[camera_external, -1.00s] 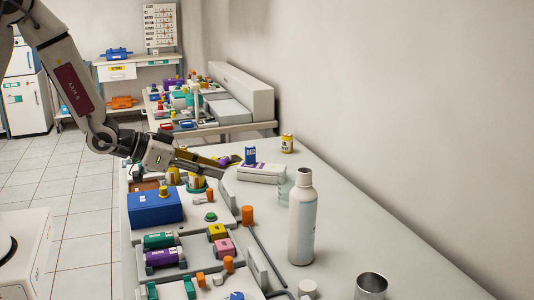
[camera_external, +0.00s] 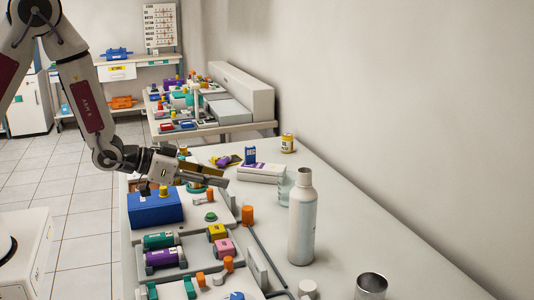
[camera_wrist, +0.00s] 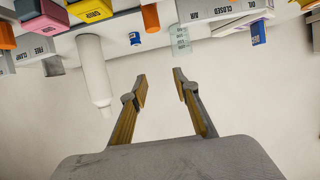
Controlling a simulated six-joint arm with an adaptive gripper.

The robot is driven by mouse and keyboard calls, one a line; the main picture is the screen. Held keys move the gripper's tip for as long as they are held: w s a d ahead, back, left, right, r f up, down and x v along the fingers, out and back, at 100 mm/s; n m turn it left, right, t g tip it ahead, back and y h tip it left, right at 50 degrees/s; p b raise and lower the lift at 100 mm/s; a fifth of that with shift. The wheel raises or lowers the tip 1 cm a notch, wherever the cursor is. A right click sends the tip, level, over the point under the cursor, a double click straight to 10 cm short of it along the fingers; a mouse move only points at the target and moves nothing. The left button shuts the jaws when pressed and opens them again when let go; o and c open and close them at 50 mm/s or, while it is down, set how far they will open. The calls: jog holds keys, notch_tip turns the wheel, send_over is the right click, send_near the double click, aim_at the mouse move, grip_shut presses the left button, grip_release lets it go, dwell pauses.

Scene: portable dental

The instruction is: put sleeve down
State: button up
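My gripper (camera_external: 224,176) is open in the external view, over the back part of the workbench beside the blue box with a yellow knob (camera_external: 154,207). In the wrist view my gripper (camera_wrist: 160,82) has its two fingers apart, with nothing between them. A small purple and yellow piece (camera_external: 223,160) lies on the bench behind my gripper, apart from it. It may be the sleeve, but I cannot tell for certain.
A tall white bottle (camera_external: 303,220) stands right of the fixtures, with a clear container (camera_external: 284,190) behind it. A white box (camera_external: 262,172), small blue carton (camera_external: 250,155) and yellow can (camera_external: 288,143) stand at the back. The bench's right side is mostly clear.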

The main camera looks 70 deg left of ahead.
send_near(246, 208)
jog(key=shift+w+d+f, duration=0.1)
jog(key=shift+w, duration=0.5)
jog(key=shift+w+f, duration=0.4)
jog(key=shift+w, duration=0.4)
jog(key=shift+x, duration=2.9)
jog(key=c, duration=0.5)
